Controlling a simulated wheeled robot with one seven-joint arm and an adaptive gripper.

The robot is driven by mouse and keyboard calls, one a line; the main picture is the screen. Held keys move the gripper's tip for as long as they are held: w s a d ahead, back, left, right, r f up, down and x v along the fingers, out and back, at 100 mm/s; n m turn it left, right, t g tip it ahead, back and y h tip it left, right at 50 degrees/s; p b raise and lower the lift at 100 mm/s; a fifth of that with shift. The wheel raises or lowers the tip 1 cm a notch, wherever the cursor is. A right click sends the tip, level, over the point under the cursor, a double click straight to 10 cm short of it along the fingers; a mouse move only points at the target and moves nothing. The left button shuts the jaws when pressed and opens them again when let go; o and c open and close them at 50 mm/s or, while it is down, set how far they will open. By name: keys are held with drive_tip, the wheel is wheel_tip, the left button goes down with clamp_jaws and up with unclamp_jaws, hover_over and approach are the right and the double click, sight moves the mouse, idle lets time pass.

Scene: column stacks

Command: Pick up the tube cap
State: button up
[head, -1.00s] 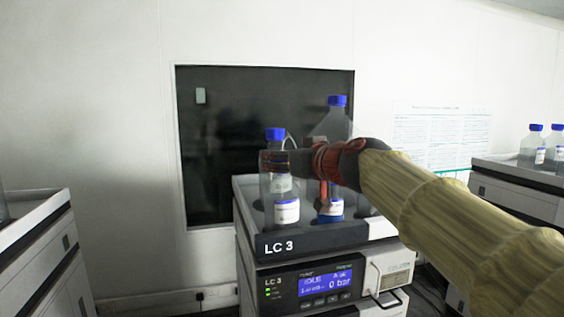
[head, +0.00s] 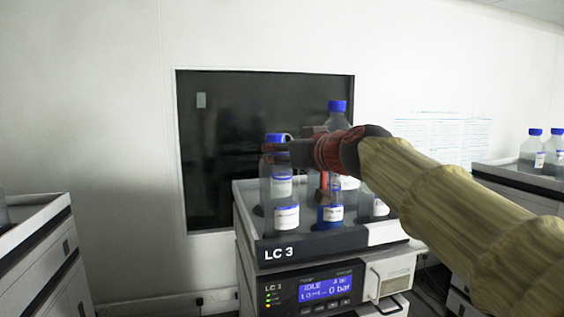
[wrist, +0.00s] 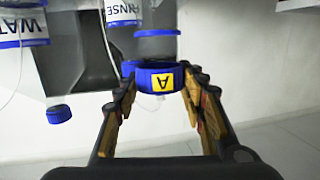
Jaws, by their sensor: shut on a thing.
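The tube cap (wrist: 160,80), a blue ring with a yellow label marked with an upside-down "A", sits between my fingertips in the wrist view. My gripper (wrist: 159,84) is shut on it, with one finger at each side. A clear bottle with a blue band (wrist: 157,33) shows just above the cap in that view; I cannot tell whether they touch. In the head view my gripper (head: 283,152) reaches leftward over the bottle tray, near the top of the front-left bottle (head: 282,187). The held cap is hard to make out there.
The tray (head: 325,242) on the LC 3 unit (head: 320,289) holds several blue-capped bottles, including a taller one with a blue cap (head: 337,106). Bottles labelled "RINSE" (wrist: 126,10) and "WAT" (wrist: 22,28) are close by. More bottles (head: 531,150) stand on the right bench.

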drive_tip(key=s+d+r+b, duration=0.3)
drive_tip(key=s+d+r, duration=0.6)
drive_tip(key=d+r, duration=0.1)
drive_tip(key=shift+s+b, duration=0.3)
drive_tip(key=shift+b, duration=0.05)
drive_tip(key=shift+d+r, duration=0.1)
drive_tip(key=shift+r, duration=0.15)
